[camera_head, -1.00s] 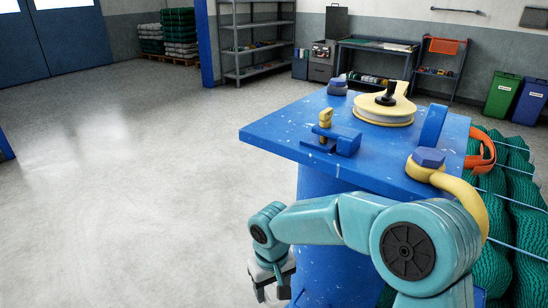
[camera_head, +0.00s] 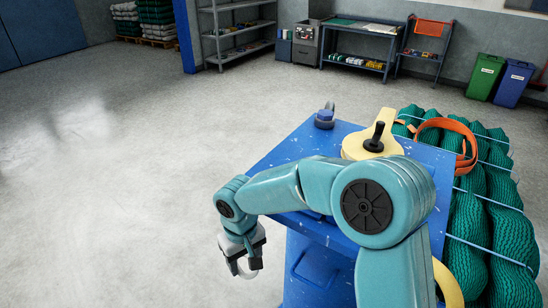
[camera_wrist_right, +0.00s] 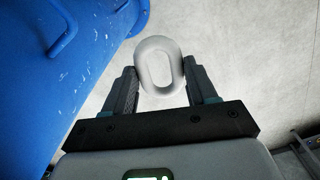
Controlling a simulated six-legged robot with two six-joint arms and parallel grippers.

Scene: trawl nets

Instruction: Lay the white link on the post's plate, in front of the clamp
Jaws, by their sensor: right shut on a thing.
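The white link (camera_wrist_right: 159,43) is an oval ring. In the right wrist view it stands between the two fingers of my right gripper (camera_wrist_right: 160,70), which is shut on it. In the head view, my right gripper (camera_head: 243,262) hangs at the left of the blue post (camera_head: 318,278), below the level of its plate (camera_head: 295,150), with the link partly showing. The plate's near part and the small blue clamp with the yellow lever are mostly hidden behind my right arm. My left gripper is not in view.
Green nets (camera_head: 485,225) with an orange strap (camera_head: 468,145) lie right of the post. The floor at left is clear.

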